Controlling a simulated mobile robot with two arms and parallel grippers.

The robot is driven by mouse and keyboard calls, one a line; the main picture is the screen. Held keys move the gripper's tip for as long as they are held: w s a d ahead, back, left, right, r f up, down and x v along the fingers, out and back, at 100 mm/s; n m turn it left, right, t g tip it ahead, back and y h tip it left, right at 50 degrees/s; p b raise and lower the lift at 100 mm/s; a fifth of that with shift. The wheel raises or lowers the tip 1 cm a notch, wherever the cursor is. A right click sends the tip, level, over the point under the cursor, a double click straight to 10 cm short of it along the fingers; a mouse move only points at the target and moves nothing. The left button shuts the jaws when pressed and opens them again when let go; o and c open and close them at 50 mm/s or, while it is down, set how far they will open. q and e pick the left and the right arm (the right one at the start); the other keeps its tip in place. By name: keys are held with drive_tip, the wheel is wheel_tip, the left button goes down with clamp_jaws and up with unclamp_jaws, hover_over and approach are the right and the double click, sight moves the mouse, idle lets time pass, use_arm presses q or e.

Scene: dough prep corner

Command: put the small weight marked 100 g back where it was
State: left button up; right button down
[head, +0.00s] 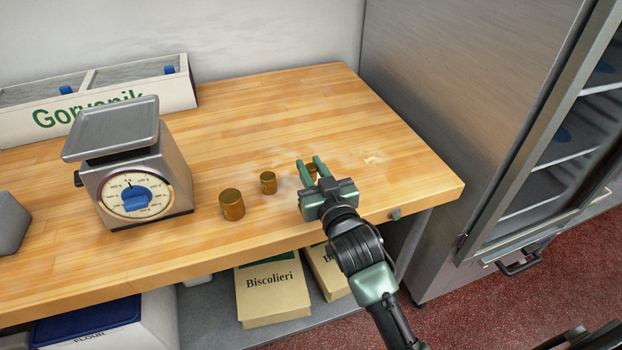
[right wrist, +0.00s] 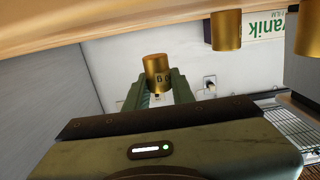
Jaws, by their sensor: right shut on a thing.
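My right gripper (head: 309,171) is shut on a small brass weight (head: 312,169), near the front right of the wooden worktop. In the right wrist view the weight (right wrist: 157,68) sits between the fingertips (right wrist: 160,88), clear of the worktop; that view is upside down. Dark marks on its side are partly hidden and I cannot read them fully. Two other brass weights stand upright to the left: a medium one (head: 268,183) and a larger one (head: 232,205). They also show in the right wrist view, medium (right wrist: 226,30) and larger (right wrist: 307,36). My left gripper is not in view.
A dial scale (head: 130,175) stands left of the weights. A long divided box (head: 180,95) is at the back left. The worktop (head: 270,110) is clear behind the weights, with a pale floury smear (head: 374,159) to the right. A steel fridge (head: 450,90) stands at the right.

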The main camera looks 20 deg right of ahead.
drive_tip(key=shift+f, duration=1.6)
drive_tip(key=shift+f, duration=0.15)
drive_tip(key=c, duration=1.2)
unclamp_jaws()
drive_tip(key=shift+r, duration=0.25)
drive_tip(key=s, duration=0.4)
drive_tip(key=s+b, duration=0.1)
drive_tip(key=s, duration=0.7)
drive_tip(key=shift+d+r, duration=0.25)
drive_tip(key=shift+f, duration=0.1)
